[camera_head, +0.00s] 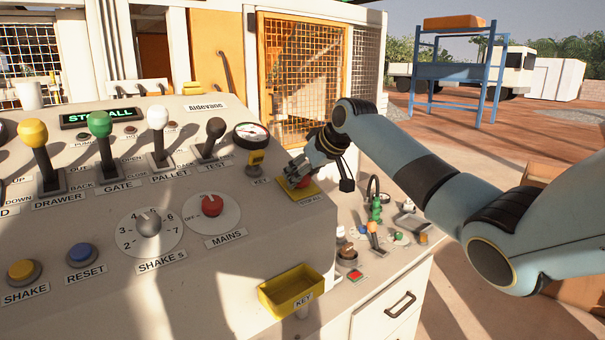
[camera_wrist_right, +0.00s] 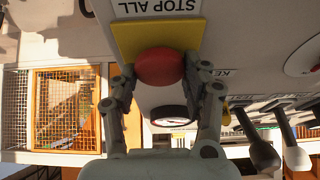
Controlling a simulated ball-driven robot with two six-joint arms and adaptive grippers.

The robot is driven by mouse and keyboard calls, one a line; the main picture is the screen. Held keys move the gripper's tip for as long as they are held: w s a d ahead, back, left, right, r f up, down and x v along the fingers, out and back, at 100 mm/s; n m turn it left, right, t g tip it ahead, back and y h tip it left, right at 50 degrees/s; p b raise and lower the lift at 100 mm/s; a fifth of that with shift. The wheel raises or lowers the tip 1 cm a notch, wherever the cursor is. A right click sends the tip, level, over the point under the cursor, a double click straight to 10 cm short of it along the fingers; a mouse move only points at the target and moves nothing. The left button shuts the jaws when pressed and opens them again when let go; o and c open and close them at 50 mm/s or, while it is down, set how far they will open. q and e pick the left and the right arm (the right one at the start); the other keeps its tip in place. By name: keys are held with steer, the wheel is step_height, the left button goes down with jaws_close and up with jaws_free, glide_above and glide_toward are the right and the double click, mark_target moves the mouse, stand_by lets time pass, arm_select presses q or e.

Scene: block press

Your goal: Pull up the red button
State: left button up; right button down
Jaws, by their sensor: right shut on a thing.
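The red button (camera_head: 302,183) sits on a yellow plate labelled STOP ALL at the right end of the sloped control panel. In the right wrist view the button (camera_wrist_right: 159,67) shows as a round red cap in front of its yellow plate (camera_wrist_right: 128,38). My right gripper (camera_head: 299,172) reaches down onto the button from the right and covers part of it. In the wrist view its fingers (camera_wrist_right: 160,78) stand on both sides of the red cap, shut on it. My left gripper is not in view.
The panel (camera_head: 262,240) carries several levers, a gauge (camera_head: 251,133) near the button, a red MAINS knob (camera_head: 212,206) and a yellow key tray (camera_head: 292,290).

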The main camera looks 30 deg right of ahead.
steer(key=shift+r+p, duration=0.35)
steer(key=shift+r, duration=0.35)
steer(key=shift+s+r, duration=0.1)
steer(key=shift+s, duration=0.15)
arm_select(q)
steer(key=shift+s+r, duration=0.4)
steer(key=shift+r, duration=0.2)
arm_select(e)
steer(key=c, duration=0.6)
jaws_free()
steer(key=v, duration=1.2)
steer(key=shift+d, duration=0.1)
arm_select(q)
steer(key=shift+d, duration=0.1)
